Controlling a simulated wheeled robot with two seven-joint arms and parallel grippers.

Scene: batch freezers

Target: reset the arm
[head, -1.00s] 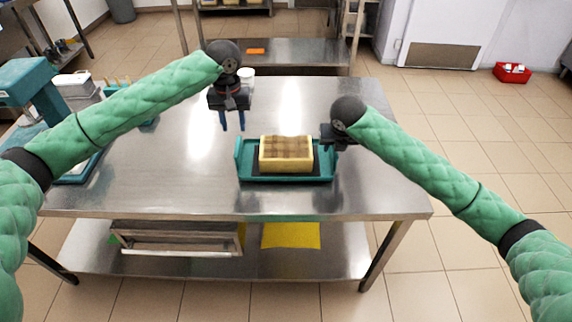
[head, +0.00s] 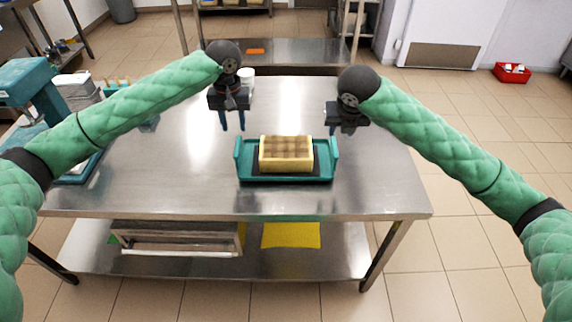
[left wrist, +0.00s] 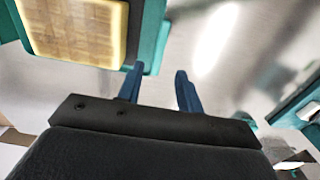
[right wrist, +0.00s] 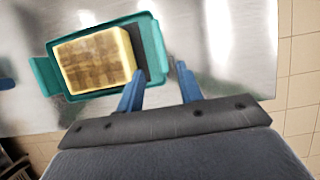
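My left gripper (head: 232,121) hangs above the steel table, up and left of the teal tray. Its blue fingers are apart with nothing between them in the left wrist view (left wrist: 160,85). My right gripper (head: 344,126) hovers up and right of the tray. Its fingers are apart and empty in the right wrist view (right wrist: 157,83). Its fingertips are hard to make out in the head view. The teal tray (head: 243,160) lies on the table with a yellow, brown-topped block (head: 286,154) on a dark pad inside it.
The steel table (head: 180,180) is mostly clear around the tray. A teal machine (head: 35,85) and a white container (head: 78,90) stand at its left end. A white cup (head: 246,76) is at the back. A yellow sheet (head: 291,235) lies on the lower shelf.

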